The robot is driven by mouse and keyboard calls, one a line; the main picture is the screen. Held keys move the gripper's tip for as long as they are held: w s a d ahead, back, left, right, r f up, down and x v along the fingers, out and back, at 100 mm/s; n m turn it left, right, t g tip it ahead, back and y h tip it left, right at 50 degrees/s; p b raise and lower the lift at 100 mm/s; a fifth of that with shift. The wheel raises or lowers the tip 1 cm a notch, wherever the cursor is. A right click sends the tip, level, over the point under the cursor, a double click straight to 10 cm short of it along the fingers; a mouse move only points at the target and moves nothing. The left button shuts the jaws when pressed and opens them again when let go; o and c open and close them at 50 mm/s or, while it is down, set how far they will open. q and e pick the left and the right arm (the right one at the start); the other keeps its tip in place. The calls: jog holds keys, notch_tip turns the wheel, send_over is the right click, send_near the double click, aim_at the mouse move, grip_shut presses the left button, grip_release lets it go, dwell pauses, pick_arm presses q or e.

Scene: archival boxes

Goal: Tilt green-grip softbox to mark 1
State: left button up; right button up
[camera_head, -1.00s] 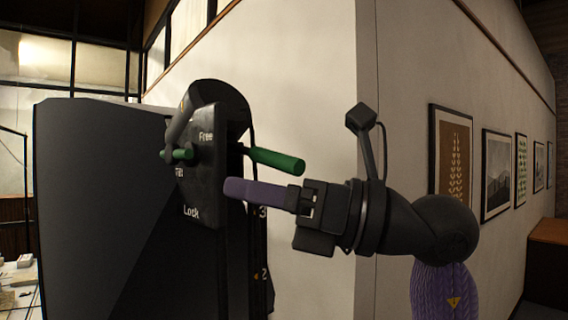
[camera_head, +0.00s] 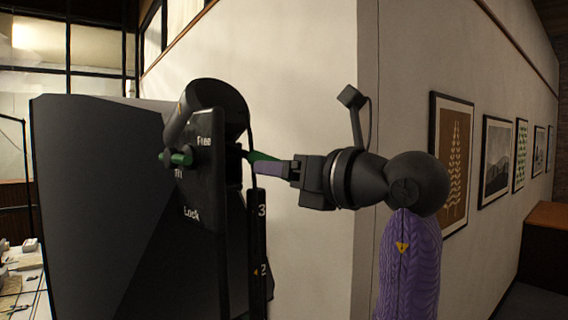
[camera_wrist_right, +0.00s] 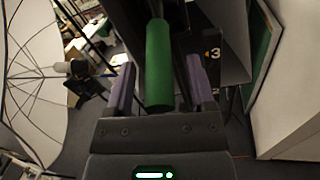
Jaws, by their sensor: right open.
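The softbox (camera_head: 95,200) is a large dark box on the left in the head view. Its black side plate (camera_head: 205,180) carries the words Free and Lock, and a small green-tipped lever (camera_head: 178,158) points between them. The green grip (camera_head: 262,156) sticks out to the right of the plate. My right gripper (camera_head: 268,168) is level with it, its purple fingers overlapping it. In the right wrist view the green grip (camera_wrist_right: 159,65) lies between the two open fingers (camera_wrist_right: 160,82), with gaps on both sides. My left gripper is out of view.
A dark scale strip (camera_head: 259,235) shows marks 3 and 2, with a small yellow pointer near 2; mark 1 is not visible. A pale wall (camera_head: 310,90) stands behind. In the wrist view a white umbrella (camera_wrist_right: 35,75) is at the left.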

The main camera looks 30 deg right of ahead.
jog(key=shift+c, duration=0.2)
grip_shut()
dwell(1.1)
